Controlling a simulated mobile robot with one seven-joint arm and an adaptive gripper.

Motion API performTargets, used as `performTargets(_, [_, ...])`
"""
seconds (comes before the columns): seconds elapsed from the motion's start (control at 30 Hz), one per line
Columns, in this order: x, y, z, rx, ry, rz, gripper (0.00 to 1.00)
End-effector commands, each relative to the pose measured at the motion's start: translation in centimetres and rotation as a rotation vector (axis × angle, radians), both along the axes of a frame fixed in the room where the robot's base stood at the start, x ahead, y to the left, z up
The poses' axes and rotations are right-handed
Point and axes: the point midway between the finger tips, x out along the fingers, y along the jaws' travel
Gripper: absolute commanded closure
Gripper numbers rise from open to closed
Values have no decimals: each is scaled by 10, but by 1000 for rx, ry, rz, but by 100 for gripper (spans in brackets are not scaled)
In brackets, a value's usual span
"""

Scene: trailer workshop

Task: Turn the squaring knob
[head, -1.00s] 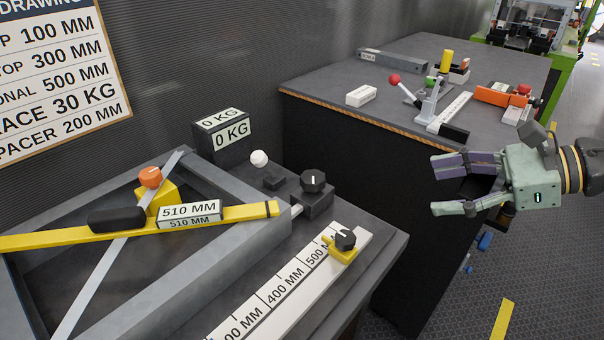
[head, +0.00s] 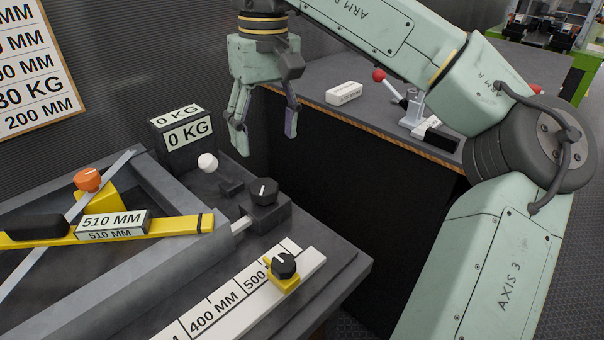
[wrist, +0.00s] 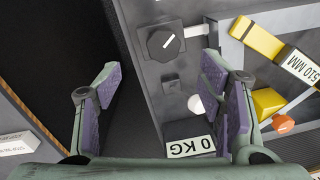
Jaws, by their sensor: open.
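A black knob (head: 263,192) with a white pointer line sits on a dark block beside the grey frame, with a metal rod running from the block to the frame. It also shows in the wrist view (wrist: 164,43), top centre. An orange knob (head: 87,179) sits on a yellow block inside the frame; another black knob (head: 283,264) sits on a yellow slider on the ruler. No label shows which is the squaring knob. My gripper (head: 265,143) is open and empty, pointing down, apart from the black knob on the dark block and higher in the head picture.
A white ball-topped lever (head: 207,162) and the 0 KG display box (head: 184,134) stand near that knob. The yellow bar (head: 175,230) carries a 510 MM display. A dark gap separates this bench from the back bench (head: 375,110), which holds a red-ball lever (head: 380,75).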

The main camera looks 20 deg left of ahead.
Motion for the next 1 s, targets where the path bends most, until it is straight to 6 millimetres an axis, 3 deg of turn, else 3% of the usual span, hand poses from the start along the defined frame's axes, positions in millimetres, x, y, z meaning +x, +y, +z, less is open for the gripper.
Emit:
performTargets(0.1, [-13, 18, 6, -16, -40, 108, 37])
performTargets(0.27, [-16, 22, -1, -22, -49, 143, 37])
performTargets(0.7, [-16, 21, -77, -19, -45, 140, 37])
performTargets(1.0, [-16, 21, -100, -21, -48, 136, 37])
